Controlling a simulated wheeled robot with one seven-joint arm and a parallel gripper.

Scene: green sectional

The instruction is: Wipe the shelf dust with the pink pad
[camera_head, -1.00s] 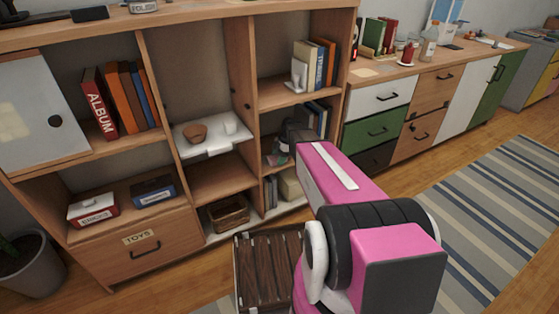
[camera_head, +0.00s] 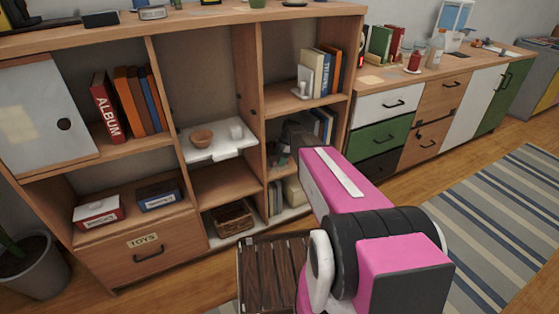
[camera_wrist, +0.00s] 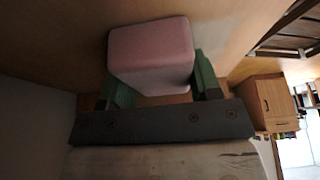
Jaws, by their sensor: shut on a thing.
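The pink pad (camera_wrist: 150,52) is a pale pink block in the wrist view. My gripper (camera_wrist: 155,82) is shut on it, with a green finger on each side. The pad is close to a brown wooden surface (camera_wrist: 55,35); I cannot tell whether they touch. In the head view, my arm reaches into the right column of the wooden shelf unit (camera_head: 245,75), at the compartment below the upper books. The arm hides the gripper's tips and the pad there. I cannot make out any dust.
A white board (camera_head: 218,147) with a brown bowl (camera_head: 202,138) juts from the middle column. Books (camera_head: 318,72) stand above my arm, and more (camera_head: 322,122) stand beside it. A dark slatted wooden piece (camera_head: 268,275) stands low in front. Striped rug (camera_head: 500,220) lies right.

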